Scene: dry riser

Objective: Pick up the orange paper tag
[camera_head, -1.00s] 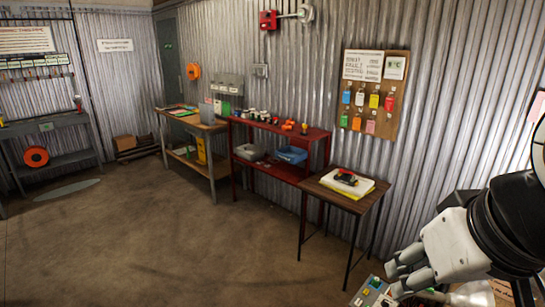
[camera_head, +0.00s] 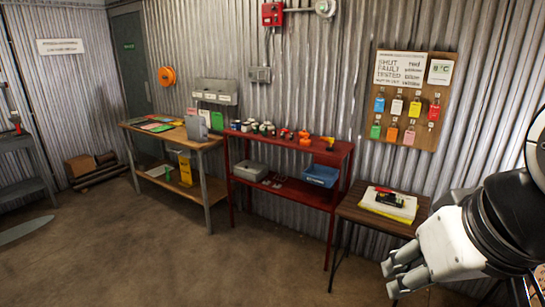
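The orange paper tag (camera_head: 392,134) appears to be the middle one in the lower row on the brown pegboard (camera_head: 441,75) on the corrugated wall. A green tag (camera_head: 376,132) hangs to its left and a pink tag (camera_head: 409,138) to its right. Above hang blue, white, yellow and red tags. My gripper (camera_head: 388,279) is at the lower right, well below the board and apart from all tags. Its two fingers point left with a gap between them, and nothing shows between them.
A small wooden table (camera_head: 428,215) with a yellow-and-white pad and a dark device stands below the board. To its left are a red shelf (camera_head: 328,158) with small items and bins, and a wooden workbench (camera_head: 196,141). The concrete floor (camera_head: 190,255) in front is clear.

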